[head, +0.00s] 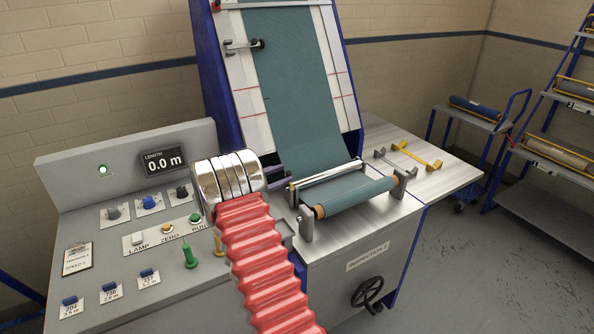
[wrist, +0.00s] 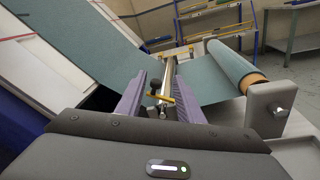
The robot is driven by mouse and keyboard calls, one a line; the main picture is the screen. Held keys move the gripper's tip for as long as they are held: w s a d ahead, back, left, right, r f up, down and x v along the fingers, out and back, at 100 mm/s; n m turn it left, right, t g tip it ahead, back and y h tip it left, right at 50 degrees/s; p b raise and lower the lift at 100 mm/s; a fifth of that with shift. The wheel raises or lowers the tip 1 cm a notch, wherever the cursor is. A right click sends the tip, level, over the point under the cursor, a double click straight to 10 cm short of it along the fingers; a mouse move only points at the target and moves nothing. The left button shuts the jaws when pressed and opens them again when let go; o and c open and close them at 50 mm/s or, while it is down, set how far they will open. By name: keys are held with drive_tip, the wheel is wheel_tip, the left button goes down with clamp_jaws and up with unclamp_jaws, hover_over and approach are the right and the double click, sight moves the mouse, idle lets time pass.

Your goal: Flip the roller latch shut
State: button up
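My gripper (wrist: 156,75) shows two purple fingers, spread apart, in the wrist view. Between them, further down, are a small black knob (wrist: 156,86) and an orange lever (wrist: 160,98), which look like the roller latch, at the near end of a metal bar (wrist: 170,75). I cannot tell whether the fingers touch it. In the head view the fingers (head: 277,176) show partly behind my arm, at the left end of the roller bar (head: 325,173). The teal fabric roll (head: 350,193) lies in front of that bar, its brown core end facing left.
A grey bracket (head: 306,222) stands at the roll's left end; it is close on the right in the wrist view (wrist: 268,110). The control panel (head: 130,215) is left of my arm. A yellow-handled bar (head: 416,155) lies on the bare metal table (head: 440,180) at right.

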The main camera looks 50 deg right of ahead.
drive_tip(key=shift+w+d+f+n+h, duration=0.3)
drive_tip(key=shift+w+d+f+n, duration=0.15)
drive_tip(key=shift+d+f, duration=0.25)
drive_tip(key=shift+a, duration=0.1)
drive_tip(key=shift+s+d, duration=0.2)
drive_tip(key=shift+d, duration=1.05)
drive_tip(key=shift+s+d, duration=0.15)
drive_tip(key=shift+d, duration=1.1)
drive_tip(key=shift+s+d, duration=0.2)
drive_tip(key=shift+d, duration=1.05)
drive_tip(key=shift+c, duration=0.2)
clamp_jaws()
